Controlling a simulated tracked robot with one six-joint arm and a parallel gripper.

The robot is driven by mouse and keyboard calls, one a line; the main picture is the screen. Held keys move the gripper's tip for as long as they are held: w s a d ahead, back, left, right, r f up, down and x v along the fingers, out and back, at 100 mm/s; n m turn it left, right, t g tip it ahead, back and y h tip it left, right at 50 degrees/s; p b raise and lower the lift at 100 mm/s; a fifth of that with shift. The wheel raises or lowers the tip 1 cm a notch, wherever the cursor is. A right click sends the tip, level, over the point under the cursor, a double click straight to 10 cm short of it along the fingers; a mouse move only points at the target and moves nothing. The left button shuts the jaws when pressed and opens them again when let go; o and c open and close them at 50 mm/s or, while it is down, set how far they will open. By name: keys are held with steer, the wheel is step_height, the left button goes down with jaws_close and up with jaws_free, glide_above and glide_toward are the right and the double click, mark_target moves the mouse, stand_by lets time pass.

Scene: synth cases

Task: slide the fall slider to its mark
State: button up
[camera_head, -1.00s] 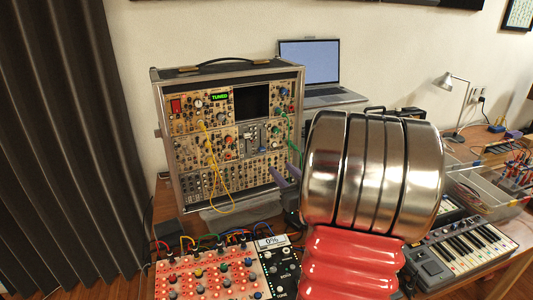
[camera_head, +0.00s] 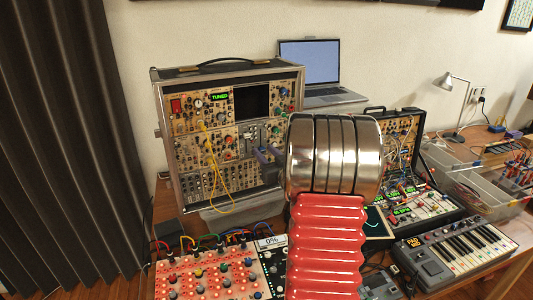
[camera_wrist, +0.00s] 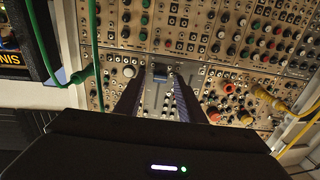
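The modular synth case (camera_head: 158,130) stands upright on the table in the head view. Its slider panel (camera_head: 250,132) is in the middle of the case; the wrist view shows slider slots (camera_wrist: 150,96) there. A grey-blue slider cap (camera_wrist: 160,71) sits between the fingertips of my gripper (camera_wrist: 158,78). The two dark fingers are apart, with visible gaps beside the cap. In the head view my gripper (camera_head: 268,158) is close to the panel, partly hidden by my arm. I cannot read the slider labels or make out the mark.
A green cable (camera_wrist: 95,50) and a yellow cable (camera_wrist: 275,100) hang near the panel in the wrist view. In the head view, a red-knobbed panel box (camera_head: 210,275) lies in front, a laptop (camera_head: 310,62) behind, and a keyboard (camera_head: 460,245) at the right.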

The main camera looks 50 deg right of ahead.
steer(key=shift+c, duration=0.5)
jaws_close()
